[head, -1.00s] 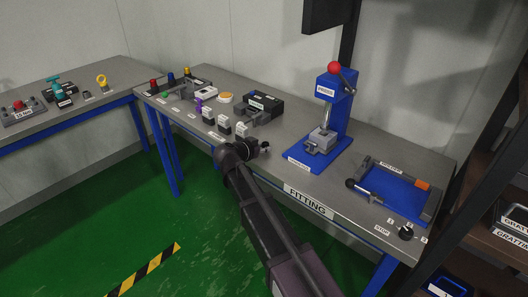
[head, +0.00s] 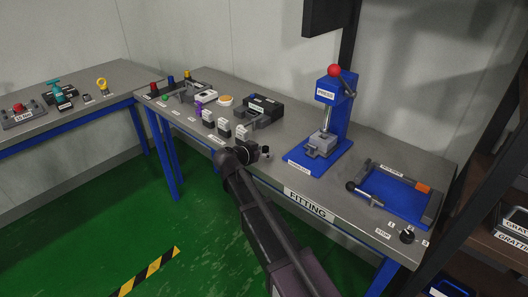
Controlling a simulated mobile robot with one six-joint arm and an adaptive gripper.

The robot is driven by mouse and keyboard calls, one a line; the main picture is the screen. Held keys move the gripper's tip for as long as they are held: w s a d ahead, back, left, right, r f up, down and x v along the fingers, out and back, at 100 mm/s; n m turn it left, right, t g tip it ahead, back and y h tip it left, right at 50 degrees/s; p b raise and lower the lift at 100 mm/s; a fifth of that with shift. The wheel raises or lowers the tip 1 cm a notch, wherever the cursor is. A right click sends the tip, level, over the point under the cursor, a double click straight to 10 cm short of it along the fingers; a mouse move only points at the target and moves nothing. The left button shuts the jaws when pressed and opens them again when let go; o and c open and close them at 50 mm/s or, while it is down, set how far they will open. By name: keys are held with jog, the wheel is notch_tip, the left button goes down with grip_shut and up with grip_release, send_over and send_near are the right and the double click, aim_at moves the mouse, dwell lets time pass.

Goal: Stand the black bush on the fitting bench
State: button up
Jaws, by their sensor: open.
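The fitting bench (head: 297,173) is a grey-topped table with blue legs and a white FITTING label on its front edge. My gripper (head: 256,153) is low over the bench's front edge, left of the blue press, and is open. A small dark piece (head: 265,151), which looks like the black bush, is on the bench top right at the gripper's fingertips. It seems upright, but it is too small to tell whether the fingers touch it. My wrist hides part of the bench edge.
Several small labelled blocks (head: 224,130) stand just behind and left of my gripper. A black box (head: 265,106) is behind. The blue press (head: 334,110) with a red knob stands to the right, then a blue tray (head: 397,190). Bare bench lies between gripper and press.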

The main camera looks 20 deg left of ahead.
jog(key=shift+r, duration=0.1)
jog(key=shift+r, duration=0.15)
jog(key=p+v, duration=0.5)
jog(key=v, duration=0.7)
dwell(0.6)
